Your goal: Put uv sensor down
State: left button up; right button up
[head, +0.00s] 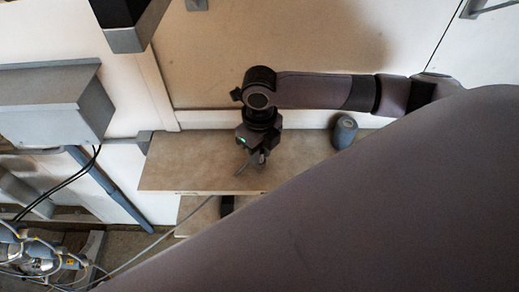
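My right gripper (256,160) points down over the wooden shelf (180,165), near its middle. A small grey piece with a thin grey cable, which I take for the uv sensor (259,157), shows between its fingertips, and the fingers appear shut on it. The gripper covers most of it. I cannot tell whether it touches the shelf. The cable (165,237) runs over the shelf's front edge to the lower left. My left gripper is not in view.
A grey cylinder (345,132) stands on the shelf to the right of the gripper. A grey box (50,105) is on the left, with hoses and fittings (40,255) below it. The shelf's left part is clear. My arm hides the lower right.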

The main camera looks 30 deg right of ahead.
jog(key=shift+o, duration=1.2)
notch_tip(320, 180, up, 12)
jog(key=shift+r, duration=0.1)
